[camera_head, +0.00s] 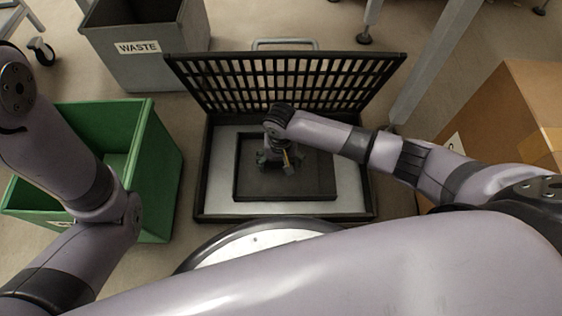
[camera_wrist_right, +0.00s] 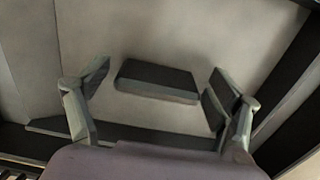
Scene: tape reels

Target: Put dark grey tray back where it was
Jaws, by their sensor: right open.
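The dark grey tray (camera_head: 318,188) lies inside an open black case (camera_head: 205,175), on its light silvery floor. The tray looks flat, with a thin dark rim. My right gripper (camera_head: 276,161) is over the left-middle part of the tray, pointing down. In the right wrist view its fingers (camera_wrist_right: 158,108) are spread wide apart. A small dark block (camera_wrist_right: 158,80) shows between them; I cannot tell what it is. The gripper hides part of the tray in the head view, and I cannot tell whether it touches the tray. My left gripper is out of view.
The case's black lattice lid (camera_head: 290,80) stands open at the back. A grey waste bin (camera_head: 150,45) is behind left, and a green bin (camera_head: 150,160) is at the left. A cardboard box (camera_head: 500,120) stands at the right. Metal table legs (camera_head: 435,60) rise behind it.

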